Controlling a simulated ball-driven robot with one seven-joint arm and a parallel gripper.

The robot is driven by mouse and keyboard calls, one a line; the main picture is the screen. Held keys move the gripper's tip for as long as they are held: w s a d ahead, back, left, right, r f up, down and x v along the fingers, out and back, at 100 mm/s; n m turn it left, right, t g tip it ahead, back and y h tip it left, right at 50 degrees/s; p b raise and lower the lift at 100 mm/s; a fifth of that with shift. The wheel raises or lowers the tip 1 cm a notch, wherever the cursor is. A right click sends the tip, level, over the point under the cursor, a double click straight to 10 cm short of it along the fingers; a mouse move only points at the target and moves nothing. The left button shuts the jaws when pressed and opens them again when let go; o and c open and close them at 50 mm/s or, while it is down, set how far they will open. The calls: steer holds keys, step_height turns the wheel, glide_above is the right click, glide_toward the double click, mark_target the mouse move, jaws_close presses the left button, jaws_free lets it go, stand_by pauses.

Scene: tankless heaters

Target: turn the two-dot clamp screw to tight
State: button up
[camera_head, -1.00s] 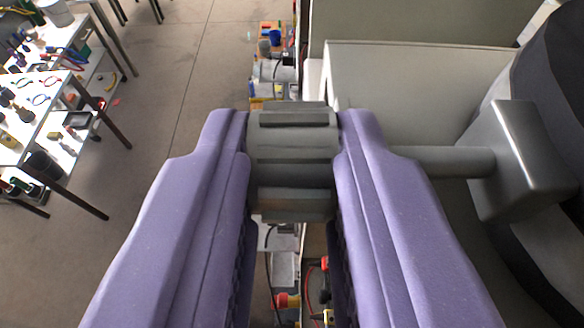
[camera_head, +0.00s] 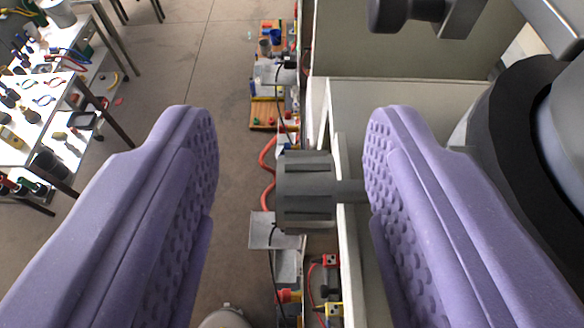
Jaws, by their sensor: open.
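A dark grey ridged knob (camera_head: 305,192), seen side-on, lies in the gap between my two purple fingers. A short dark shaft (camera_head: 350,191) runs from it to the right and passes behind the right finger. My gripper (camera_head: 290,125) is open. The left finger stands well clear of the knob, and the right finger is closer to it, with a gap in the picture. No dot marks show on the knob, so I cannot tell whether it is the two-dot clamp screw. A second dark knob-like part (camera_head: 390,12) is cut off at the top edge, right of centre.
A pale box-like housing (camera_head: 420,105) is behind the right finger. A large black rounded body (camera_head: 515,140) fills the right side. Below are a shelf strip with tools (camera_head: 272,105) and a red hose (camera_head: 267,165). Workbenches (camera_head: 40,110) stand far left over open floor.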

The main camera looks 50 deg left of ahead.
steer(key=s+r+b, duration=0.1)
steer(key=s+b, duration=0.1)
steer(key=s, duration=1.3)
steer(key=shift+a+b, duration=0.25)
steer(key=shift+b, duration=0.1)
steer(key=shift+s+r, duration=0.1)
steer(key=w+f+m+t+h+b, duration=0.2)
steer(key=w+f+b, duration=0.3)
steer(key=f+b, duration=0.5)
steer(key=w+f+m+t+h+b, duration=0.2)
steer(key=w+f+m+h+b, duration=0.2)
steer(key=f+b, duration=0.6)
steer(key=w+f+m+t+h+b, duration=0.3)
steer(key=w+f+m+h+b, duration=0.1)
steer(key=f+b, duration=0.7)
step_height(320, 180, down, 3)
steer(key=shift+w+a+f+m+h, duration=0.15)
steer(key=shift+w+a+m+h, duration=0.25)
steer(key=shift+w+h, duration=0.35)
steer(key=shift+w, duration=0.1)
